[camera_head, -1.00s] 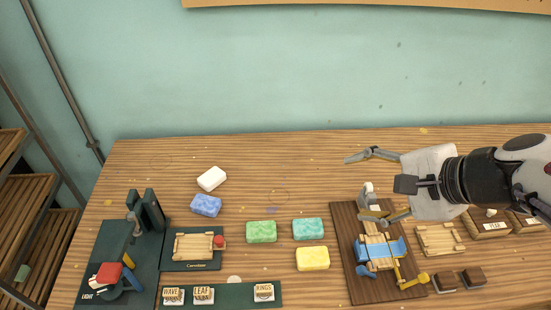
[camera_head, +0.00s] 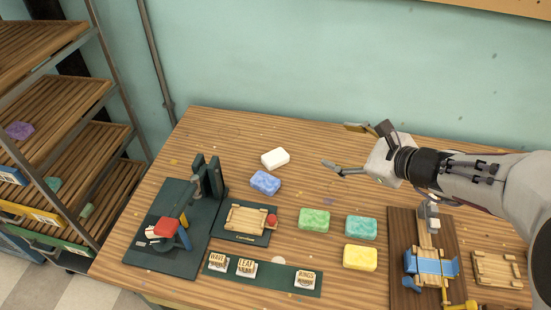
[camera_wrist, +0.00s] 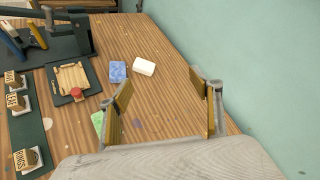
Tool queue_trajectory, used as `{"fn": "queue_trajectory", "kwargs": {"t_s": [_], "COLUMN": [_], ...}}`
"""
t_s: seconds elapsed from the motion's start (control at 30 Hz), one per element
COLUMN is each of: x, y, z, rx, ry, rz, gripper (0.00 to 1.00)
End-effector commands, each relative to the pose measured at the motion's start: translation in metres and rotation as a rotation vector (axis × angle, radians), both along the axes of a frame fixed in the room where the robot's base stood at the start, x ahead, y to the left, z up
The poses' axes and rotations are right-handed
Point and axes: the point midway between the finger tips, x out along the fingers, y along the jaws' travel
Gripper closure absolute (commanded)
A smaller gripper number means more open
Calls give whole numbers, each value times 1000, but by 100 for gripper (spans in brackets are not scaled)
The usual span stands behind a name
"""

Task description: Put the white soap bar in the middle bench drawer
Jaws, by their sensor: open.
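The white soap bar (camera_head: 275,158) lies on the bench top towards the back, just behind the blue soap bar (camera_head: 265,183). It also shows in the wrist view (camera_wrist: 144,66), beyond my fingertips. My gripper (camera_head: 342,148) is open and empty above the back of the bench, to the right of the white bar and apart from it. In the wrist view its two fingers (camera_wrist: 165,105) are spread wide. The bench drawers cannot be made out in these frames.
Green (camera_head: 314,220), teal (camera_head: 361,227) and yellow (camera_head: 360,257) soap bars lie mid-bench. A green press (camera_head: 180,228) stands at left, a wooden fixture (camera_head: 431,262) at right. Stamps (camera_head: 246,267) line the front. A slatted rack (camera_head: 60,150) stands left of the bench.

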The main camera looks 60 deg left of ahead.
Motion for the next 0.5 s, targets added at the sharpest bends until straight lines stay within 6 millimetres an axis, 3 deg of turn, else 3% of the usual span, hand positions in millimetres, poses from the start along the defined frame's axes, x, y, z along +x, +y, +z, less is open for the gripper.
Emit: {"fn": "queue_trajectory", "kwargs": {"t_s": [0.1, 0.5], "x": [-4, -23], "y": [27, 101], "z": [-21, -98], "rx": [17, 52], "ry": [77, 324], "rz": [-32, -161], "gripper": [36, 36]}}
